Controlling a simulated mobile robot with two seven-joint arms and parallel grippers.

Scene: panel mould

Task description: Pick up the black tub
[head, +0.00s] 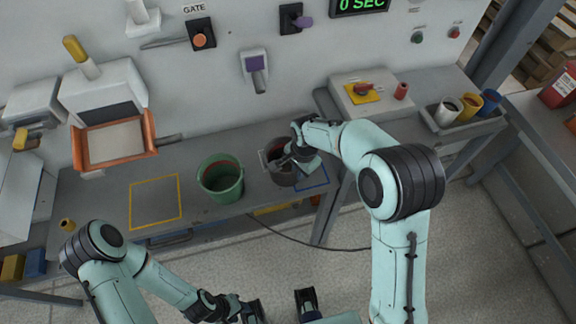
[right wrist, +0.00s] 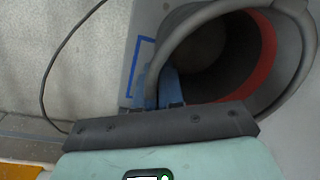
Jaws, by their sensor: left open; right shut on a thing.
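The black tub (head: 284,176) is a dark grey round vessel on or just above the bench, right of the green bucket. In the right wrist view the tub (right wrist: 215,95) shows its thick grey rim and a red band inside. My right gripper (head: 291,158) is at the tub's rim. In the right wrist view its blue fingers (right wrist: 158,92) are shut on the tub's near wall at the rim. I cannot tell whether the tub is clear of the bench. My left gripper (head: 255,311) is open, low at the bottom of the head view, away from the tub.
A green bucket (head: 220,179) stands close left of the tub. A yellow outlined square (head: 155,202) on the bench is empty. A blue outline (head: 314,181) lies by the tub. Several cups stand in a tray (head: 462,121) at right. The panel wall rises behind the bench.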

